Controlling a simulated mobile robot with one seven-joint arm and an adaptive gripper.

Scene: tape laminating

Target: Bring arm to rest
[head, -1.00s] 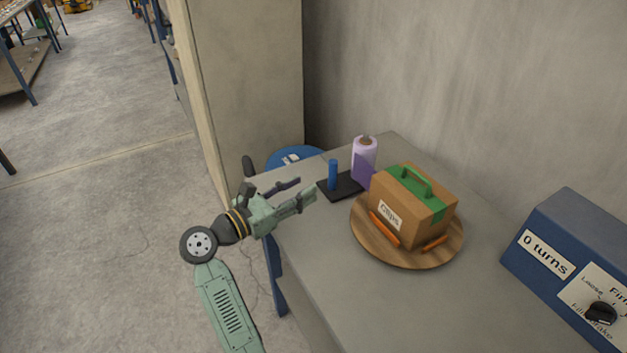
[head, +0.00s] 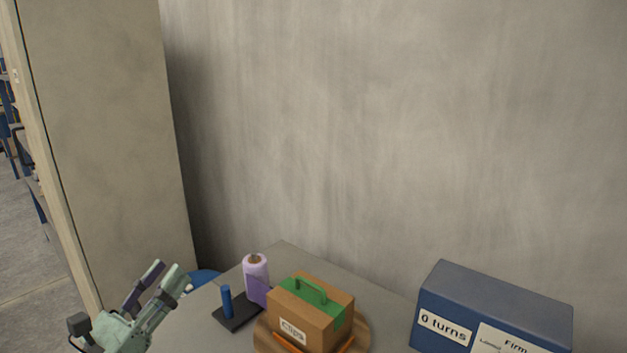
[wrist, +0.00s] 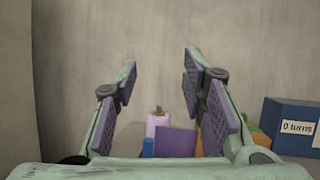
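My gripper (head: 162,283) is at the lower left of the head view, left of the items on the grey table (head: 385,300). In the wrist view its two fingers (wrist: 160,88) with purple pads stand wide apart with nothing between them. The fingers point toward the bare wall. The table items show beyond and below the fingertips in the wrist view. My gripper touches none of them.
A cardboard box labelled Clips (head: 312,312) with a green handle stands on a round wooden board (head: 264,338). Left of it are a lilac roll (head: 256,275) and a black base with a blue post (head: 226,300). A blue box reading "0 turns" (head: 495,300) stands right.

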